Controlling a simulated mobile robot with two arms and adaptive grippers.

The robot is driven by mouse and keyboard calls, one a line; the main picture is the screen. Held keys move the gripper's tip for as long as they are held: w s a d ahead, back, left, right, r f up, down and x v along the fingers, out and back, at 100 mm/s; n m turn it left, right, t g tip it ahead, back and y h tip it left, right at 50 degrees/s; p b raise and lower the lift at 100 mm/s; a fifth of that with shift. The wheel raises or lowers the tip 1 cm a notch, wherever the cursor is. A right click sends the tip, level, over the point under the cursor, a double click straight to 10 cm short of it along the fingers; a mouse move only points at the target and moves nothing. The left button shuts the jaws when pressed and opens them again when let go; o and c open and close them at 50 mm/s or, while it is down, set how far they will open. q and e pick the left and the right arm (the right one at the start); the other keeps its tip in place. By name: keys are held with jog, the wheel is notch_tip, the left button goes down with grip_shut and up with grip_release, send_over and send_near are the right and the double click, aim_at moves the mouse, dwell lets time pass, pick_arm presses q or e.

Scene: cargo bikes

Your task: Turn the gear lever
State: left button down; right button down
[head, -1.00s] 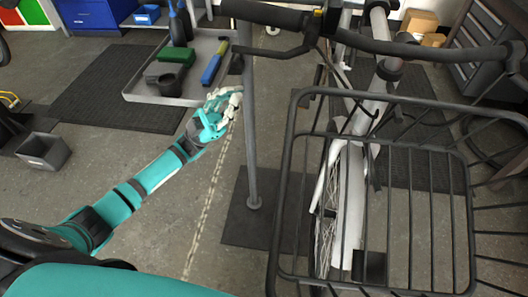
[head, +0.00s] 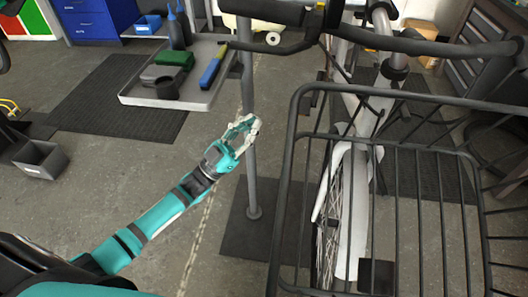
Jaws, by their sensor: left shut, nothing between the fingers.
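The bike's handlebar (head: 410,46) crosses the top right of the head view. Its left grip (head: 262,11) is cut by the top edge, with a dark brake lever (head: 275,48) below it. A small part with a yellow mark (head: 319,4) sits inboard of the grip at the frame's edge. I cannot tell for sure which part is the gear lever. My left gripper (head: 252,121) is shut and empty, below the grip and apart from it. Its fingertips overlap the grey stand pole in the picture; contact is unclear. My right gripper is out of view.
The grey upright pole (head: 252,180) stands on a dark mat left of the bike. A tool tray (head: 200,98) is up and left of my gripper. A black wire basket (head: 400,150) fills the lower right. Floor at lower left is open around my arm.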

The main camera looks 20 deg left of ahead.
pick_arm(q)
jog(key=s+a+f+n+g+y+p, duration=0.1)
jog(key=s+f+n+g+y, duration=0.2)
jog(key=f+y, duration=0.8)
jog(key=f+n+g+y+p, duration=0.1)
jog(key=f+n+g+y, duration=0.3)
jog(key=f, duration=1.5)
jog(key=s+a+f+n+g, duration=0.1)
jog(key=s+a+f+g, duration=0.15)
jog(key=s+f, duration=0.8)
jog(key=s+f+g+p, duration=0.1)
jog(key=s+f+g, duration=0.2)
jog(key=s, duration=0.7)
jog(key=s+f+g, duration=0.3)
jog(key=s+f, duration=0.5)
jog(key=s, duration=0.2)
jog(key=s+d+f+g+y+p, duration=0.1)
jog(key=s+f+g, duration=0.2)
jog(key=s+f, duration=0.3)
jog(key=s, duration=0.5)
jog(key=shift+f+p, duration=0.15)
jog(key=shift+p, duration=0.15)
